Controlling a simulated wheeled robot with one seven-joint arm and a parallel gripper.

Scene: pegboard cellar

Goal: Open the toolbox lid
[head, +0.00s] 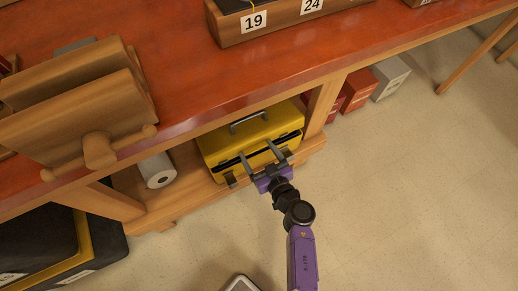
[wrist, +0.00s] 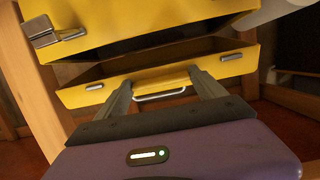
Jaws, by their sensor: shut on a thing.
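The yellow toolbox (head: 218,150) sits on the low shelf under the red bench. Its lid (head: 243,130) has a grey handle and stands slightly raised, with a dark gap along the front between lid and body. The gap also shows in the wrist view, with the toolbox body (wrist: 155,20) above it and the lid (wrist: 85,95) below it. My gripper (head: 261,157) is at the front of the toolbox, its fingers shut on the middle of the lid's front edge. In the wrist view my gripper (wrist: 164,88) has the yellow edge and a metal loop between its fingers.
The bench top (head: 180,100) overhangs the toolbox, and a wooden post (head: 321,105) stands close on its right. A white roll (head: 157,170) lies on the shelf to the left. Red boxes (head: 358,90) stand farther right.

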